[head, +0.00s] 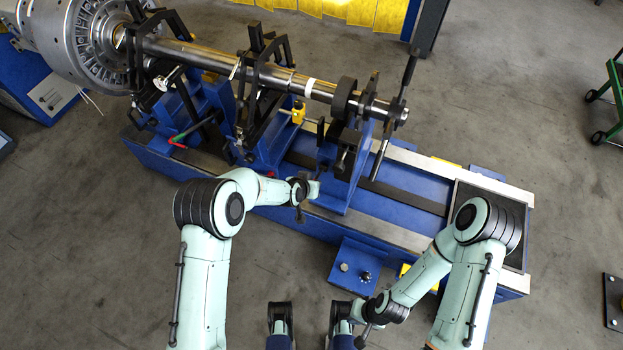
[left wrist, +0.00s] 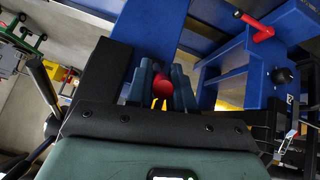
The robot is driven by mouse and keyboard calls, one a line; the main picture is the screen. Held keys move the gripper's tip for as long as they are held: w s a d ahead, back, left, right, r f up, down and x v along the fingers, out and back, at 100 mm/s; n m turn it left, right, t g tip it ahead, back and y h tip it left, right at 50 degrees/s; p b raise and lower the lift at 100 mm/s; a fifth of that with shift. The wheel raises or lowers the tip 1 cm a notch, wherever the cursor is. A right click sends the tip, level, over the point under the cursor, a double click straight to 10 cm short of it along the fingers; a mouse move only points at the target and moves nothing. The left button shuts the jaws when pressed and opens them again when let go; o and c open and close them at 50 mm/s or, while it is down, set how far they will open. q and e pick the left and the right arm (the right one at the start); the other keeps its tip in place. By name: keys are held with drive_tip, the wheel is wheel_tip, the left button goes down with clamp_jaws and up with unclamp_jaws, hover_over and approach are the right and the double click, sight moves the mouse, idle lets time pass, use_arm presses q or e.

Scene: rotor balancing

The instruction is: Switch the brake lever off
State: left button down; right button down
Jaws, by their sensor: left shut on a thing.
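My left gripper (head: 313,189) is at the front edge of the blue machine, by the foot of the right blue pedestal (head: 345,185). In the left wrist view its fingers stand on both sides of a red knob (left wrist: 163,87), and it is shut on this knob. I take the knob to be the end of the brake lever; the rest of the lever is hidden, and so is its setting. In the head view the knob is hidden by my gripper. My right arm is folded at the lower right, its gripper (head: 368,328) too small and dark to read.
A long steel rotor shaft (head: 190,53) rests across the stands above the blue bed (head: 400,208). A red handle (left wrist: 263,30) shows in the left wrist view, apart from my fingers. A blue control box (head: 357,265) stands in front.

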idle(0.4)
use_arm(q)
drive_tip(key=c, duration=1.1)
unclamp_jaws()
drive_tip(key=shift+r, duration=0.1)
drive_tip(key=p+v, duration=0.1)
drive_tip(key=v, duration=1.2)
drive_tip(key=shift+r+p, duration=0.15)
drive_tip(key=shift+p, duration=0.25)
